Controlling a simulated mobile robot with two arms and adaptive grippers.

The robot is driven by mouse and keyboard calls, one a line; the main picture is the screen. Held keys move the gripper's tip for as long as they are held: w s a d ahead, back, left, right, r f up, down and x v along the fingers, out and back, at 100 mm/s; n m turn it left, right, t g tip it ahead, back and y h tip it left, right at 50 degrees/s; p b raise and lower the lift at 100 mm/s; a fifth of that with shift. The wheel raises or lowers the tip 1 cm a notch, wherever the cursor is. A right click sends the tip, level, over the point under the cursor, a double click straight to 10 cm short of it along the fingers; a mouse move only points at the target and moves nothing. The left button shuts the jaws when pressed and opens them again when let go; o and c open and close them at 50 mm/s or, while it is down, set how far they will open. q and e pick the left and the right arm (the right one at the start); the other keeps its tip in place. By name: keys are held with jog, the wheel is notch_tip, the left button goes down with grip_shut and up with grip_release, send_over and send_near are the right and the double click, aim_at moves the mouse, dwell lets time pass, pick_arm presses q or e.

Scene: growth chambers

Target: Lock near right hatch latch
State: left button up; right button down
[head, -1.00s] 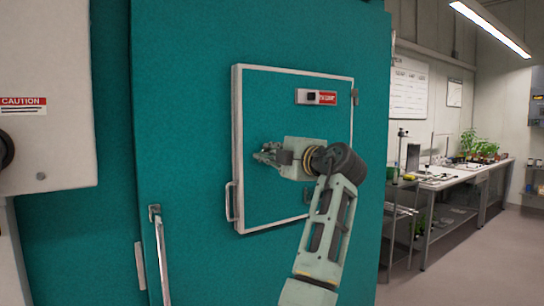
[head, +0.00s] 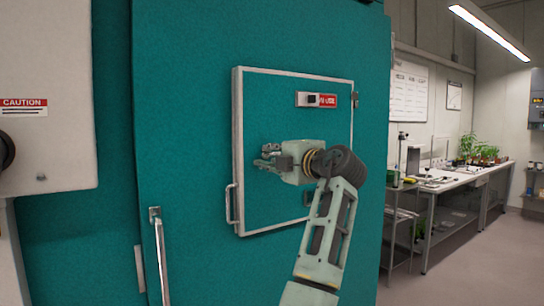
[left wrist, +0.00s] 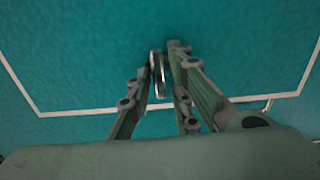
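The teal hatch (head: 285,95) with a pale frame is closed in the chamber wall in the head view. My left gripper (head: 265,155) is in front of its middle, pointing left. In the left wrist view a small metal latch handle (left wrist: 158,78) stands out from the teal panel, between the fingers of the gripper (left wrist: 160,62). The fingers are apart on either side of it. I cannot tell whether one touches it. In the head view the gripper hides this handle. My right gripper is not in view.
A pull handle (head: 230,204) sits on the hatch's left edge. A red sign with a slider (head: 316,99) is near its top. A long bar handle (head: 160,255) stands at lower left. A caution-labelled box (head: 50,140) juts out at left. Benches (head: 450,185) stand at right.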

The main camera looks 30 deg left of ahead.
pick_arm(q)
jog(key=shift+o, duration=0.7)
jog(key=shift+d, duration=0.1)
jog(key=v, duration=1.2)
